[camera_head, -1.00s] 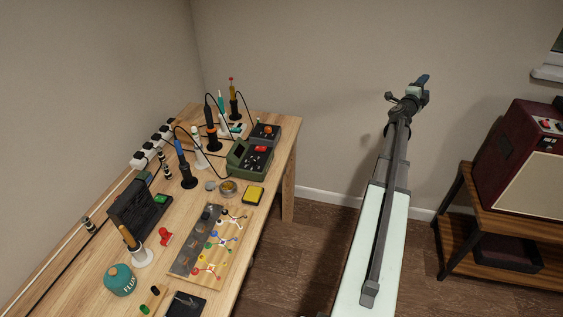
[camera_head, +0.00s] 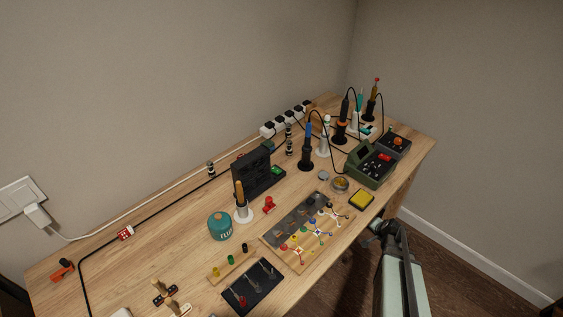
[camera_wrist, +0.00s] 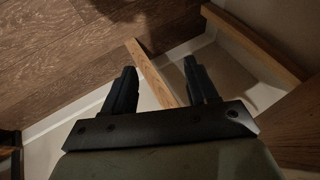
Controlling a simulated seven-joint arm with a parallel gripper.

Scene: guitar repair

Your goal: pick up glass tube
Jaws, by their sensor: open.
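I cannot pick out a glass tube with certainty. Several small dark-and-pale banded cylinders stand along the back of the workbench; one upright cylinder (camera_head: 211,169) is apart at the left, and two are near the dark stand, one of them the banded cylinder (camera_head: 289,148). Whether they are glass is too small to tell. My gripper (camera_head: 385,229) is beside the bench's front right edge, low and apart from everything on top; its fingertips are hard to make out there. In the wrist view, my gripper (camera_wrist: 158,80) is open and empty, its two dark fingers spread above floor and bench framing.
The wooden workbench (camera_head: 150,245) holds a teal flux jar (camera_head: 220,226), a dark stand (camera_head: 258,172), soldering irons (camera_head: 306,150), a green station (camera_head: 370,165), a yellow sponge (camera_head: 361,199) and a black mat (camera_head: 252,288). Cables run along the back. The bench's left part has bare room.

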